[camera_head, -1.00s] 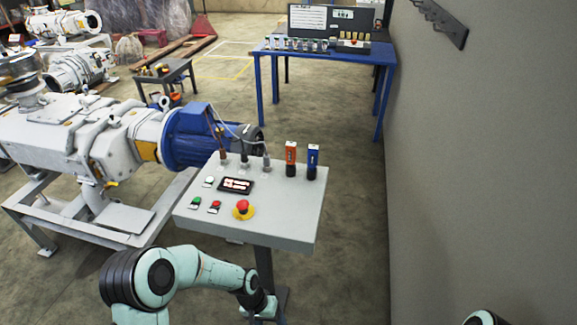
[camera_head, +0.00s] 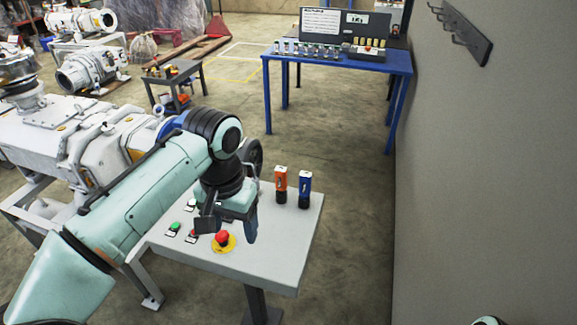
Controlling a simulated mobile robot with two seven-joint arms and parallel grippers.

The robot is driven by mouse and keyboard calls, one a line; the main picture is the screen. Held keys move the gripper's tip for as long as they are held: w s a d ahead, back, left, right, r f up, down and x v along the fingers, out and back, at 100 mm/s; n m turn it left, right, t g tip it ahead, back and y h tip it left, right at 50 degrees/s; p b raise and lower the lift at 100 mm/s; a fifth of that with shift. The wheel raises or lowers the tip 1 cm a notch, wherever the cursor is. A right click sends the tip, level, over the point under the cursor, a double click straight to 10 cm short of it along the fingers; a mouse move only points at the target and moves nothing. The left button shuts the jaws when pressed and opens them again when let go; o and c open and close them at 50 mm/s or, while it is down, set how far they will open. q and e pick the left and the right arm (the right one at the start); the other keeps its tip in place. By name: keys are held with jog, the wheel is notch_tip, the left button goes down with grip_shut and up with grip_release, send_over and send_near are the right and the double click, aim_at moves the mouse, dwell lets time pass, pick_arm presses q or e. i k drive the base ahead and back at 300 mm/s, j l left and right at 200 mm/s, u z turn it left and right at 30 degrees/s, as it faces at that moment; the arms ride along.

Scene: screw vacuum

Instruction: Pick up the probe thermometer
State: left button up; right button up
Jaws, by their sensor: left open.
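Two small upright handheld devices stand on the grey control panel (camera_head: 285,255) near its back right: an orange one (camera_head: 280,182) with a black lower part, and a blue one (camera_head: 304,187) with a black lower part. I cannot tell by look which is the probe thermometer. My left gripper (camera_head: 229,228) is open and points down over the panel, to the left of both devices and apart from them. It holds nothing that I can see. My left arm hides the panel's back left, where probes on cables stood. My right gripper is out of view.
A red emergency stop (camera_head: 222,238) on a yellow base and a green button (camera_head: 176,226) sit on the panel close to my left gripper. A large pump machine (camera_head: 60,135) stands to the left. A blue table (camera_head: 340,62) stands behind, a wall (camera_head: 480,180) to the right.

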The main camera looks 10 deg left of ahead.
aim_at(280, 172)
jog(key=i+l, duration=0.1)
jog(key=i, duration=0.9)
